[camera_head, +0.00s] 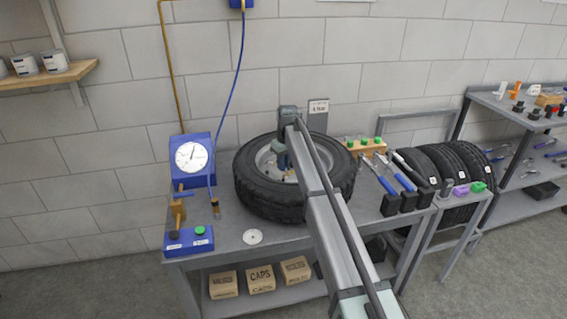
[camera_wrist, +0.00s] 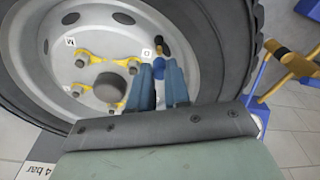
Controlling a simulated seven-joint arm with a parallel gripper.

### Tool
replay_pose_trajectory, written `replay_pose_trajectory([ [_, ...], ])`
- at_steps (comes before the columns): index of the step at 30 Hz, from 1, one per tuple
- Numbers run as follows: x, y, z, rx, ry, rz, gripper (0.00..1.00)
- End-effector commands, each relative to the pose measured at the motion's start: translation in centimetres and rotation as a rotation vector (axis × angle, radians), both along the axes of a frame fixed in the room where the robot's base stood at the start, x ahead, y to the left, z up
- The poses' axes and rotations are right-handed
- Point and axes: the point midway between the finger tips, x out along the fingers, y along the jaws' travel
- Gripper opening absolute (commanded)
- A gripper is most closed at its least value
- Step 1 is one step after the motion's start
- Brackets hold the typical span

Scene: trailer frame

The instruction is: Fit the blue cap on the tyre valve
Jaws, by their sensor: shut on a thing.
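The tyre (camera_head: 258,203) lies on its side on the bench, with a pale grey rim. My gripper (camera_head: 280,160) reaches down over the rim, and my arm hides part of the wheel. In the wrist view my gripper (camera_wrist: 160,72) has its two blue-grey fingers close together, shut on the small blue cap (camera_wrist: 158,66) between their tips. Just beyond the tips a small dark piece on the rim (camera_wrist: 158,49) shows, probably the tyre valve. I cannot tell whether the cap touches it.
The rim carries several nuts with yellow pointers (camera_wrist: 126,63) around a dark hub (camera_wrist: 108,87). A blue gauge (camera_head: 192,157) stands left of the tyre. A wooden block with green caps (camera_head: 366,147) and tools (camera_head: 395,180) stand right. A white disc (camera_head: 252,237) lies in front.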

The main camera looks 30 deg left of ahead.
Motion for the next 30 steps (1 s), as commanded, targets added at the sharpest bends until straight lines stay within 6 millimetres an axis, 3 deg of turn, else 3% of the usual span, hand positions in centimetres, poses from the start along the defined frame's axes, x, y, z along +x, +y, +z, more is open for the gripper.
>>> replay_pose_trajectory([
  [30,0.0,0.0,-2.3,0.0,0.0,0.0,0.0],
])
